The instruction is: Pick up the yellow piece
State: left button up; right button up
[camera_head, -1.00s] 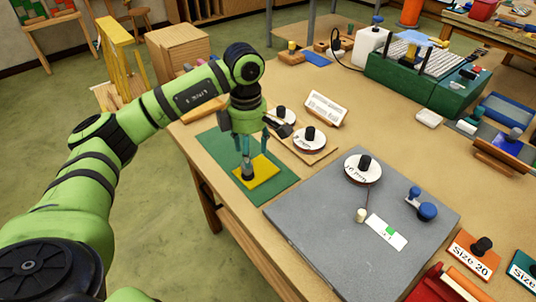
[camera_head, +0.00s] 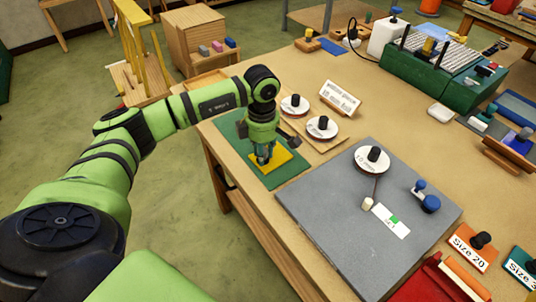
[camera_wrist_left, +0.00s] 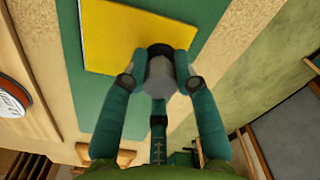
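The yellow piece (camera_head: 284,160) is a flat plate with a dark upright knob. It lies on the green mat (camera_head: 231,128) at the left of the bench, and I see no clear gap under it. My left gripper (camera_head: 264,160) points down over it. In the left wrist view, the gripper's fingers (camera_wrist_left: 160,72) close around the knob, with fingertips against its sides. The yellow plate (camera_wrist_left: 118,38) extends to the upper left there. The fingers hide part of the knob. My right gripper is not in view.
White discs with black knobs (camera_head: 321,127) stand on a board right of the mat. A sign (camera_head: 340,98) stands behind them. A large grey slab (camera_head: 330,220) lies to the right, bearing another disc (camera_head: 371,160), a white card (camera_head: 391,222) and a blue-knobbed tool (camera_head: 430,204).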

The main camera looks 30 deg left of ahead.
pick_arm(q)
grip_shut()
jog(key=shift+w+r+b, duration=0.1)
jog(key=shift+r+b, duration=0.25)
jog(key=shift+r, duration=0.2)
notch_tip(320, 180, up, 3)
jog(key=shift+f+b, duration=0.15)
jog(key=shift+b, duration=0.55)
jog(key=w+d+r+b, duration=0.3)
jog(key=w+d+r, duration=0.4)
jog(key=d, duration=0.2)
jog(key=shift+d, duration=0.2)
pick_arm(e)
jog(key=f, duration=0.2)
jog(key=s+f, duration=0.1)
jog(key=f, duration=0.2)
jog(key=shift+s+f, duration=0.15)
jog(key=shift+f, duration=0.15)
